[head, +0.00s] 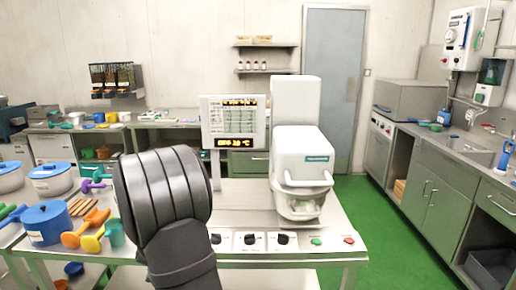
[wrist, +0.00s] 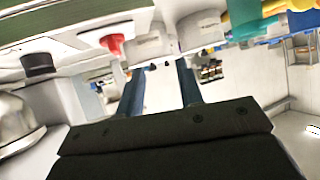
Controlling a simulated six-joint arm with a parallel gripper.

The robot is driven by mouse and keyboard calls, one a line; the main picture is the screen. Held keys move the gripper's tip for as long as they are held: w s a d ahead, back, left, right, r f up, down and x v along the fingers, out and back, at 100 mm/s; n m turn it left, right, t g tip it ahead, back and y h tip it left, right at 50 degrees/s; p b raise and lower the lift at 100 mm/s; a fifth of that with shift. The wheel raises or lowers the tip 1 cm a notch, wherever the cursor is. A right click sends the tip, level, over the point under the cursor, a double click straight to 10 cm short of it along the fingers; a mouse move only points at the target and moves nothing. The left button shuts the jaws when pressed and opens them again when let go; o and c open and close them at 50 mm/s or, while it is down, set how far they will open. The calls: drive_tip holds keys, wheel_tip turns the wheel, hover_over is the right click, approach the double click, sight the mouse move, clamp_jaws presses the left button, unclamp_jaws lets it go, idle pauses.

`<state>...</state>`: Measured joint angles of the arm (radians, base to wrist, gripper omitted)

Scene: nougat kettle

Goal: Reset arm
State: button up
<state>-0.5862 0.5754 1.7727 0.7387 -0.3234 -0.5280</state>
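My dark arm (head: 165,200) rises in front of the kettle machine's table in the head view, left of the machine. My gripper (wrist: 160,72) shows in the wrist view as two dark blue fingers, apart with nothing between them. The gripper's fingers are not visible in the head view, hidden behind the arm. The white kettle machine (head: 302,155) stands on the table, its head down over the bowl (head: 298,206). A steel bowl (wrist: 15,122) also shows at the left of the wrist view.
The control panel (head: 275,242) has several black knobs, a green button (head: 316,241) and a red button (head: 349,240). A display screen (head: 233,121) stands behind my arm. Blue pots (head: 45,224) and colored tools crowd the left. The green floor (head: 385,225) is clear at right.

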drive_tip(key=shift+w+a+f+n+g+y, duration=0.15)
drive_tip(key=shift+w+a+n+g, duration=0.15)
drive_tip(key=shift+w, duration=0.25)
drive_tip(key=shift+w+a+n+g+y, duration=0.1)
drive_tip(key=shift+w+a+g+y, duration=0.1)
drive_tip(key=shift+w+a, duration=0.3)
drive_tip(key=shift+d, duration=0.1)
